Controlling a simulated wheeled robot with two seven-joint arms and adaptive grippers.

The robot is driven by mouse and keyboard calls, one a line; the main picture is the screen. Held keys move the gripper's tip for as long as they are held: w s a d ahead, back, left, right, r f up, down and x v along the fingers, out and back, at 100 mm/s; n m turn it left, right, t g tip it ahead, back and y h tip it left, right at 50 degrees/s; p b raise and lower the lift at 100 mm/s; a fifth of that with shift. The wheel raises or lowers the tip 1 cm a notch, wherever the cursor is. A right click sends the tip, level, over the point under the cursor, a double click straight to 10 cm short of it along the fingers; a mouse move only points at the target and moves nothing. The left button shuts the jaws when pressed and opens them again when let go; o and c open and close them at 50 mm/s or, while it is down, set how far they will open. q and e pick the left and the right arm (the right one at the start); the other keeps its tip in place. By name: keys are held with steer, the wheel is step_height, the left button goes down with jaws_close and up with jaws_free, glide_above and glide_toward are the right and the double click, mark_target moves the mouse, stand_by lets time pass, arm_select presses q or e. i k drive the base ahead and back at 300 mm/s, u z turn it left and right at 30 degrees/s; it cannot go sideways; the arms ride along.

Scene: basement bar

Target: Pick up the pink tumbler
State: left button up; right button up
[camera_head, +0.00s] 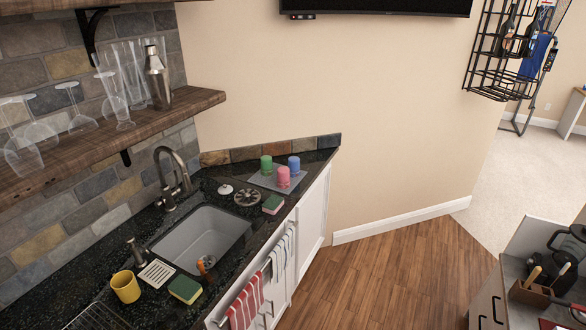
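The pink tumbler (284,177) stands upright on a grey mat (262,180) at the far end of the dark counter, near the corner. A green tumbler (266,165) stands behind it to the left, and a blue tumbler (294,164) behind it to the right. The pink one is nearest the counter's front edge. Neither of my grippers is in view.
The dark counter holds a sink (200,238) with a faucet (173,178), a yellow mug (125,286), sponges (185,289) and a round drain piece (247,197). A wooden shelf (100,140) with glasses overhangs the left. The wooden floor (385,270) is clear.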

mark_target(283, 172)
steer(key=u, duration=0.05)
steer(key=k, duration=0.45)
steer(key=z, duration=0.75)
steer(key=i, duration=1.45)
steer(key=u, duration=0.5)
